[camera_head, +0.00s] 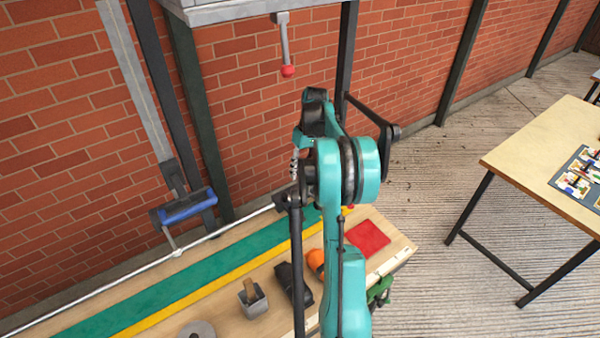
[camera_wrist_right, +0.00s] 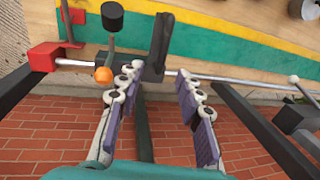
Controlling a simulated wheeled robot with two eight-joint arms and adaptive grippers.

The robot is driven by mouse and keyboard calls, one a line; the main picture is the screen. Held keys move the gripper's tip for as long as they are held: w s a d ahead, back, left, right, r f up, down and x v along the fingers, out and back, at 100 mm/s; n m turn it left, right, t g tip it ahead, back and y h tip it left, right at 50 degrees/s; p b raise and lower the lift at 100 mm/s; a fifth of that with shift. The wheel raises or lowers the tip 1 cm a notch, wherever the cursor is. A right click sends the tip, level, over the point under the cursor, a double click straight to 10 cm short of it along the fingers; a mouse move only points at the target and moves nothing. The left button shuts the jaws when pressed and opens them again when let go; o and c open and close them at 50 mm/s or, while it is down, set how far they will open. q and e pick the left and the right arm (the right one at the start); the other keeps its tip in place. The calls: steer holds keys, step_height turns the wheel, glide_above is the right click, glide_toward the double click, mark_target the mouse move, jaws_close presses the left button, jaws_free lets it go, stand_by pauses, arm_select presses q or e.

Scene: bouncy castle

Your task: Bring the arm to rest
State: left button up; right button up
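My right arm (camera_head: 346,270), teal with black joints, rises from the bottom centre of the head view and bends in front of the brick wall. My right gripper (camera_wrist_right: 158,76) shows in the wrist view with its two purple-padded fingers spread apart. Nothing is between the pads; the bench and a dark upright piece (camera_wrist_right: 160,45) lie beyond the tips. In the head view I cannot make out the fingers among the dark parts at the top of the arm. My left gripper is not in view.
Below the arm is a wooden bench (camera_head: 398,250) with a green strip, a red square (camera_head: 367,238), a black object (camera_head: 293,285) and a grey box (camera_head: 252,298). A blue-handled lever (camera_head: 188,207) and a red-tipped rod (camera_head: 287,50) are near the wall. A table (camera_head: 520,160) stands right.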

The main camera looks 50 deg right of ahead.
stand_by(0.3)
steer(key=a+r+n+t+h+b, duration=0.1)
steer(key=a+r+b, duration=0.1)
steer(key=a, duration=0.9)
steer(key=a+r+t+h+b, duration=0.1)
steer(key=a+r+b, duration=0.1)
steer(key=a, duration=0.8)
arm_select(q)
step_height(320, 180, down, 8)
steer(key=b, duration=0.4)
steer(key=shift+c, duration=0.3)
arm_select(e)
steer(key=s+a+f+n+t, duration=0.1)
steer(key=s+a+f+t, duration=0.1)
steer(key=s+a, duration=0.4)
steer(key=s+a+f+t, duration=0.2)
steer(key=s+a+f, duration=0.3)
steer(key=a, duration=0.7)
steer(key=shift+s+f+n+t, duration=0.2)
steer(key=shift+s+n+t, duration=0.15)
steer(key=shift+s, duration=0.65)
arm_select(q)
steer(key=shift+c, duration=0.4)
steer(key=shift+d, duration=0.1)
